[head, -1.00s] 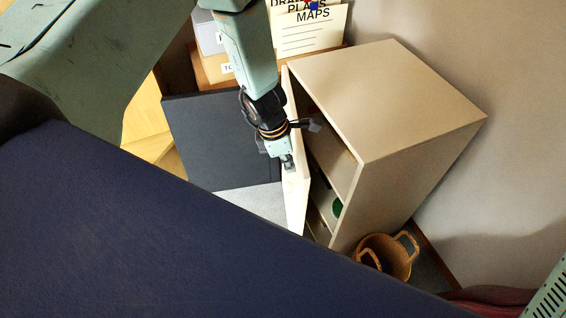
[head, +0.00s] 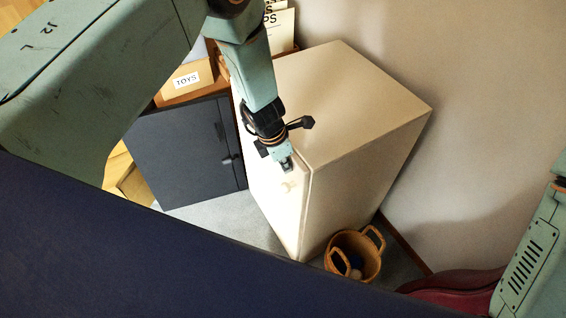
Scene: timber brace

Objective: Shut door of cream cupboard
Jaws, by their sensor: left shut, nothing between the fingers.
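The cream cupboard (head: 350,110) stands in the middle of the head view against the wall. Its door (head: 283,200) lies against the cupboard front, with only a thin line along its edge, and the inside is hidden. My left gripper (head: 287,164) is shut and empty, at the upper part of the door near its free edge. It looks to be touching the door or very close to it. My right gripper is not in view.
A dark grey cupboard (head: 185,150) with a black handle stands left of the cream one, a box labelled TOYS (head: 187,82) above it. A wicker basket (head: 354,255) stands by the cream cupboard's right side. Grey carpet (head: 235,222) lies in front.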

